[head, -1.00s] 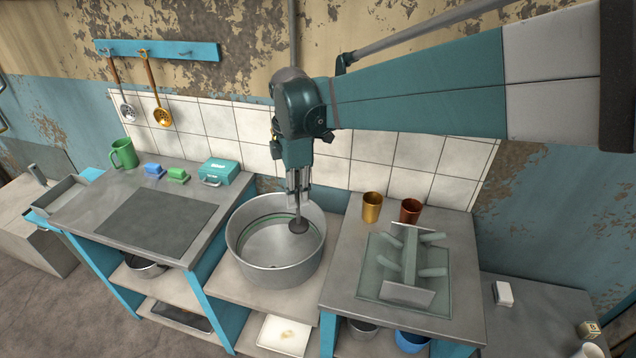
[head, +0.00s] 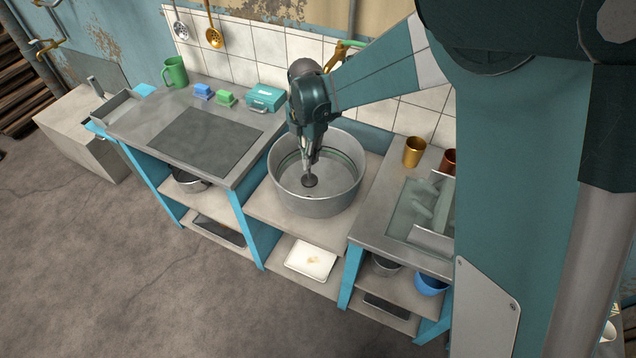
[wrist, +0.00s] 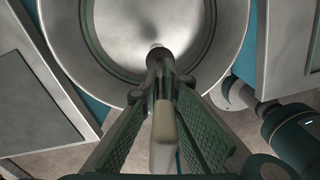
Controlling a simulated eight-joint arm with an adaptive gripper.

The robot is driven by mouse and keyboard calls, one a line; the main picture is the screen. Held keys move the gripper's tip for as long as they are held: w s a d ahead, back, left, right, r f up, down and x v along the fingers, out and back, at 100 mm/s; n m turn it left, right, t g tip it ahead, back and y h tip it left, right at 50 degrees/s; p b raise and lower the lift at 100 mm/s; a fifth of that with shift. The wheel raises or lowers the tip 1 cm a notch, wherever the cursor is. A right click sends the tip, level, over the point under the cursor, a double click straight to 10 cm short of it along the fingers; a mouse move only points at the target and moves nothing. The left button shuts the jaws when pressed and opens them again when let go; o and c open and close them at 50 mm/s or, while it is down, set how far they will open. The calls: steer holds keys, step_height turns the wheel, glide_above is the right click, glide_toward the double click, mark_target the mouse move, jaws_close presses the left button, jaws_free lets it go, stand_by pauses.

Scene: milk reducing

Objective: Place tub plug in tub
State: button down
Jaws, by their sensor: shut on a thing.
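The tub (head: 318,203) is a round grey metal basin set between the two worktops. My gripper (head: 309,160) points down inside the tub's rim and is shut on the tub plug (head: 310,182), a dark disc on a thin stem. The disc hangs over the tub's floor; I cannot tell whether it touches.
The left worktop (head: 250,125) carries a green mug (head: 175,72), small blue and green blocks and a teal box (head: 266,98). The right worktop holds a gold cup (head: 414,151) and a rack (head: 432,205). A white tray (head: 311,259) lies on the shelf below.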

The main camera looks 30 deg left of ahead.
mark_target(307, 177)
steer(key=shift+a+f, duration=0.35)
steer(key=shift+f, duration=0.15)
steer(key=shift+f+b, duration=0.55)
steer(key=shift+f, duration=2.6)
steer(key=shift+f+b, duration=0.4)
steer(key=shift+f, duration=1.45)
steer(key=shift+f, duration=0.15)
steer(key=c, duration=2.6)
jaws_free()
steer(key=shift+s, duration=0.1)
